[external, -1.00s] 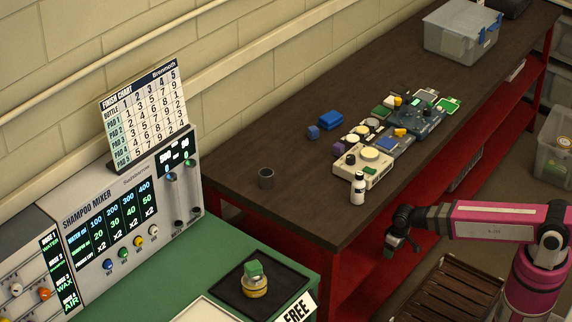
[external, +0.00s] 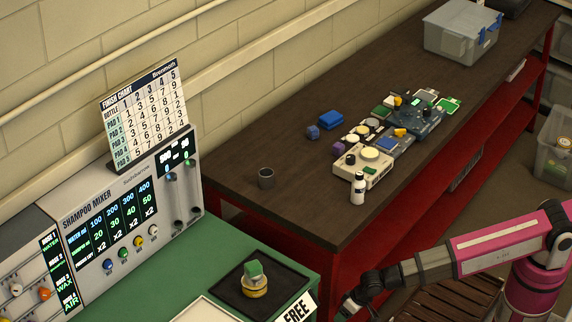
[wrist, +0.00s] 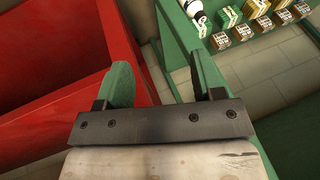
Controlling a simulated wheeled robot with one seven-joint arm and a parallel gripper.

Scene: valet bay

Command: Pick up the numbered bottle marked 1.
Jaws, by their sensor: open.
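A small white bottle with a dark cap (external: 358,188) stands upright near the front edge of the dark bench, beside a cream device. No number can be read on it. In the wrist view, another white bottle with a dark part (wrist: 198,18) shows at the top, by a green shelf; its marking is not legible. My gripper (external: 354,302) is below and in front of the bench, apart from the bench bottle. The wrist view shows its two green fingers (wrist: 163,82) spread apart with nothing between them.
The dark bench (external: 285,210) has a red frame and holds a dark cup (external: 266,178), blue blocks, circuit boards and a clear bin (external: 460,32). A green counter with a black tray (external: 285,282) stands at left. Several small boxes (wrist: 240,32) line the green shelf.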

